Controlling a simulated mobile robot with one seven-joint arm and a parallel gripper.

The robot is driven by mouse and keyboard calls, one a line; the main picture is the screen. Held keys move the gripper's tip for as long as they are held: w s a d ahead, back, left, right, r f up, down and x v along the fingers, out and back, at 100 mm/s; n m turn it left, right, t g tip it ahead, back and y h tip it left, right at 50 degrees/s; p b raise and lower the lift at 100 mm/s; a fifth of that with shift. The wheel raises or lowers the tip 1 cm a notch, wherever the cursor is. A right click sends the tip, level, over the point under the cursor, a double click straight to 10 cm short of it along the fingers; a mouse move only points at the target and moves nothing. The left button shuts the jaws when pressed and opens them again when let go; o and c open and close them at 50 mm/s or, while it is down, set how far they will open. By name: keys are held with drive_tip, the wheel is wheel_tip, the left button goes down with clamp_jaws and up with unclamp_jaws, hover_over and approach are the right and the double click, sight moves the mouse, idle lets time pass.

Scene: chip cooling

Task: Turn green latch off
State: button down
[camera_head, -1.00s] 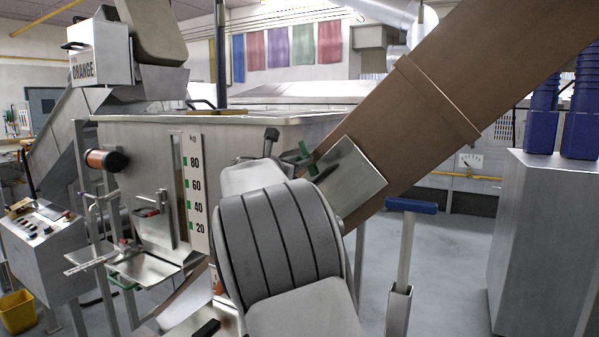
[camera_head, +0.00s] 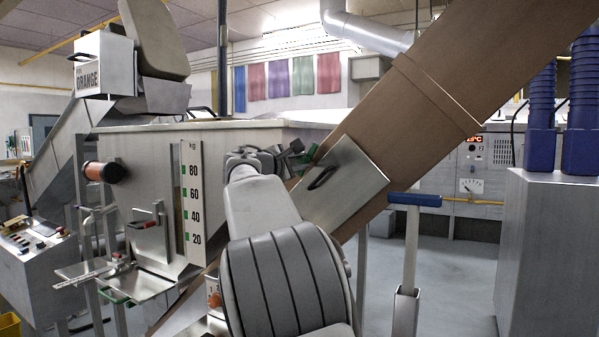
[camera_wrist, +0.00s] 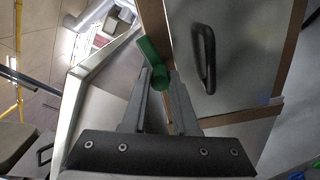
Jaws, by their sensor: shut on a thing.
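The green latch (camera_wrist: 152,55) sits at the edge of the brown sloping chute, beside a metal plate with a black handle. In the wrist view its round lower end is between my fingertips, and its arm extends up and left. My gripper (camera_wrist: 161,80) is shut on the latch. In the head view only a small green part of the latch (camera_head: 309,154) shows just past my gripper (camera_head: 296,150); my wrist and fingers hide the rest.
The metal plate (camera_head: 350,190) with its black handle (camera_wrist: 204,58) lies on the brown chute (camera_head: 430,110) right of the latch. A steel hopper (camera_head: 140,150) with a numbered scale stands left. A blue-topped post (camera_head: 414,200) stands right.

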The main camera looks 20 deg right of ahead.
drive_tip(key=shift+f+m+b, duration=0.1)
drive_tip(key=shift+m+b, duration=0.65)
drive_tip(key=shift+m, duration=0.85)
drive_tip(key=c, duration=0.7)
unclamp_jaws()
drive_tip(key=b+v, duration=0.2)
drive_tip(key=v, duration=1.5)
drive_tip(key=shift+s+a+b, duration=0.15)
drive_tip(key=shift+a+b, duration=0.05)
drive_tip(key=shift+b, duration=0.1)
